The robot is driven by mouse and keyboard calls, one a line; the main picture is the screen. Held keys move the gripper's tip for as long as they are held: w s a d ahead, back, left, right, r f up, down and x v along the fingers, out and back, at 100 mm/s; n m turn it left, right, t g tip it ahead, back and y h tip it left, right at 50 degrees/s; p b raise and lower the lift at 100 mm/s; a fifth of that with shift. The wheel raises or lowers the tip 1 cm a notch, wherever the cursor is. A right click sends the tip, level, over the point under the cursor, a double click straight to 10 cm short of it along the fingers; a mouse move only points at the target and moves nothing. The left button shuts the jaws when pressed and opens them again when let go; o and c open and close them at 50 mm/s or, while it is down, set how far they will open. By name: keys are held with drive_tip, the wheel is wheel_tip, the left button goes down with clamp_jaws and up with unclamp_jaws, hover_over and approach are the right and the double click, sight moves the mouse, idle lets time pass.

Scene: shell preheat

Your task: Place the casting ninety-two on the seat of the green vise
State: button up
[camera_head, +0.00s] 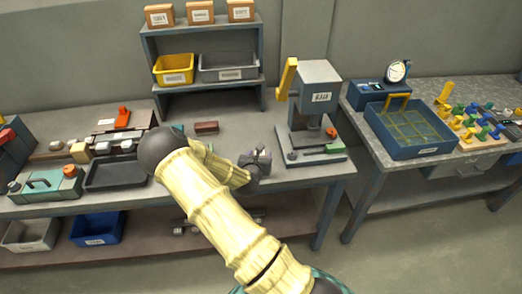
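My arm reaches across the middle of the camera_head view. The dark grey shape at its end looks like my gripper (256,162), over the front part of the workbench, left of the press. Its fingers are too small to tell open from shut, and I cannot make out anything held in it. No casting with a readable ninety-two shows. I cannot clearly identify the green vise; a small teal part (178,128) shows behind my elbow, mostly hidden. A reddish-brown block (206,127) lies just right of it.
A press (318,97) with a yellow lever stands on the bench's right. A black tray (113,174) and teal case (45,186) are at left. A shelf with yellow (174,77) and grey (229,75) bins stands behind. A blue basket (372,128) is on the right table.

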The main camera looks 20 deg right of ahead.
drive_tip(key=s+a+f+n+t+y, duration=0.1)
drive_tip(key=s+a+f+n+y, duration=0.2)
drive_tip(key=a, duration=0.4)
drive_tip(key=s+a+f+n+t+y, duration=0.1)
drive_tip(key=s+a+f+n+y, duration=0.3)
drive_tip(key=s+a+f, duration=0.3)
drive_tip(key=shift+s+a+f+t+y, duration=0.3)
drive_tip(key=shift+s+a+y, duration=0.1)
drive_tip(key=shift+s+y, duration=0.1)
drive_tip(key=shift+w, duration=0.1)
